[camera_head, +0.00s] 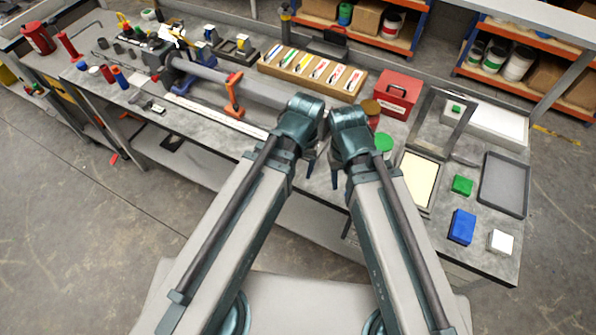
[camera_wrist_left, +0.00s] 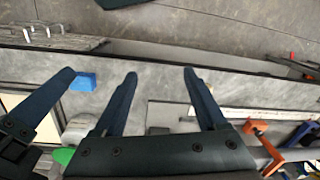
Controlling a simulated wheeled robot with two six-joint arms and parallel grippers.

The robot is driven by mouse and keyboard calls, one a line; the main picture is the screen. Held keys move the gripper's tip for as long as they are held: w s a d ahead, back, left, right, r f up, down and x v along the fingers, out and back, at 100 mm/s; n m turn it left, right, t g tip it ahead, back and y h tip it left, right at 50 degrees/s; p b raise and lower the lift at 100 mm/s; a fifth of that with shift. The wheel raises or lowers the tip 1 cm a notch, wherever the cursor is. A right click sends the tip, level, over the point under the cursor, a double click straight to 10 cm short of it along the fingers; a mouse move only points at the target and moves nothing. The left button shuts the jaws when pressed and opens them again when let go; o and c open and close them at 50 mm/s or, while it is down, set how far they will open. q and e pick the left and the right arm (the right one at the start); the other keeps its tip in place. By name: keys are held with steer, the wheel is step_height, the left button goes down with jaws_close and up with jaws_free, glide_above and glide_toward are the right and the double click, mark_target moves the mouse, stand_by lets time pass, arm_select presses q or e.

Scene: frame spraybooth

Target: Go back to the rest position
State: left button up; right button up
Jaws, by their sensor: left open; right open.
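Both my arms reach forward over the near edge of the grey workbench (camera_head: 205,133), with the wrists close together at its middle. My left gripper (camera_head: 311,164) points down near the bench's front edge. In the left wrist view the left gripper (camera_wrist_left: 160,72) has its two dark fingers spread with nothing between them. My right gripper (camera_head: 335,178) hangs just to the right of it, its fingers small and partly hidden by the wrist. A dark finger beside mine at the left of the wrist view appears to belong to the right gripper. Both are empty.
To the right on the bench are a red box (camera_head: 391,93), a green block (camera_head: 462,185), a blue block (camera_head: 461,227), a white block (camera_head: 501,241) and a dark tray (camera_head: 505,184). Behind are a wooden rack (camera_head: 268,67) and an orange clamp (camera_head: 233,96).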

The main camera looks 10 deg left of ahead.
arm_select(q)
steer(key=s+m, duration=0.1)
steer(key=s+d+m, duration=0.1)
steer(key=shift+m, duration=0.3)
